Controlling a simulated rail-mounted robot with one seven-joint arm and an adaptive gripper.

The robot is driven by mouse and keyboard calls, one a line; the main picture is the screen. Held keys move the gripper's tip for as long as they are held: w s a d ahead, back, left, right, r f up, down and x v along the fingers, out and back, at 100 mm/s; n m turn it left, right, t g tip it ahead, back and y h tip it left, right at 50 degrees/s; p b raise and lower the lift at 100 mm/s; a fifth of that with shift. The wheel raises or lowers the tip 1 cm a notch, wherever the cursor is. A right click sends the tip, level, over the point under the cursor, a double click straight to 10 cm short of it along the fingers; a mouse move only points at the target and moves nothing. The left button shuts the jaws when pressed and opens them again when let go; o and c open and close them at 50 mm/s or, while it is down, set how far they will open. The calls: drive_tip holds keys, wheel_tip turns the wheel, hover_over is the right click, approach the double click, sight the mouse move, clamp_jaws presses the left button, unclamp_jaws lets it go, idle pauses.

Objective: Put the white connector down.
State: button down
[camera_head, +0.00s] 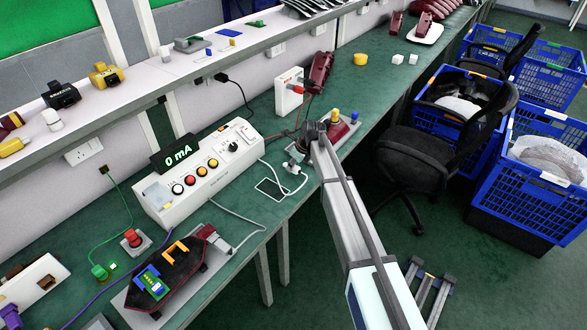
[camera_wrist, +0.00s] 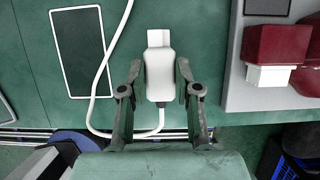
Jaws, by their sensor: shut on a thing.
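The white connector (camera_wrist: 157,82) is between the two dark fingers of my gripper (camera_wrist: 160,68) in the wrist view, its lighter plug end pointing up the picture. The gripper is shut on it. A white cable (camera_wrist: 101,78) loops from the connector's lower end to the left. In the head view my gripper (camera_head: 301,148) is over the green bench, with the white cable (camera_head: 297,186) beside it. The connector is small there and partly hidden by the gripper. I cannot tell whether it touches the bench.
A dark, white-outlined rectangle (camera_wrist: 83,52) is on the bench left of the connector. Right of it is a grey plate (camera_wrist: 236,85) with a red lamp part and white connector (camera_wrist: 270,75). The meter box (camera_head: 200,172) stands left in the head view. The bench edge is near.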

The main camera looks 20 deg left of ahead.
drive_tip(key=shift+f, duration=1.35)
drive_tip(key=shift+f, duration=0.15)
drive_tip(key=c, duration=0.8)
unclamp_jaws()
